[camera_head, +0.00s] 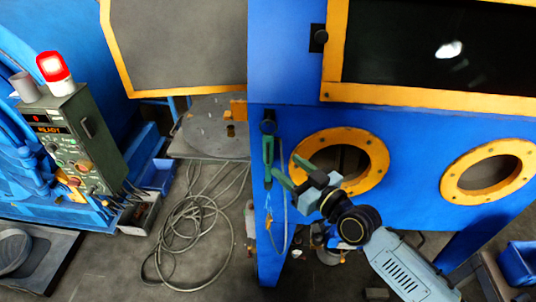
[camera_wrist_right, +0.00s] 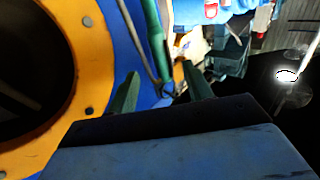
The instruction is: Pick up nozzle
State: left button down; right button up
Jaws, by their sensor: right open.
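The nozzle (camera_head: 268,158) looks like a slim green piece hanging upright on the blue cabinet front, below a black knob. A thin hose hangs beneath it. My right gripper (camera_head: 284,164) is just right of the nozzle, with its green fingers spread and pointing toward it. In the right wrist view, the green nozzle (camera_wrist_right: 154,38) shows beyond the gap between the open fingers (camera_wrist_right: 161,72). It appears apart from both fingers, but the exact distance is hard to tell. My left gripper is not in view.
The blue cabinet (camera_head: 400,125) has two orange-rimmed round ports; the nearer port rim (camera_head: 372,148) is close behind my right gripper. A control box with a red lamp (camera_head: 52,66) stands at left. A coiled cable (camera_head: 190,240) lies on the floor. A blue bin (camera_head: 520,262) is at lower right.

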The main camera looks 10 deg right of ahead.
aim_at(272, 151)
jog(key=shift+x, duration=3.05)
jog(key=shift+c, duration=0.4)
jog(key=c, duration=1)
grip_shut()
jog(key=shift+r+p, duration=0.2)
jog(key=shift+p, duration=0.1)
jog(key=shift+r, duration=0.25)
jog(key=s+a, duration=0.2)
jog(key=s, duration=0.6)
jog(key=s+a, duration=0.3)
jog(key=s, duration=0.6)
jog(key=shift+s+r+p, duration=0.15)
jog(key=shift+r+p, duration=0.15)
jog(key=shift+r, duration=0.1)
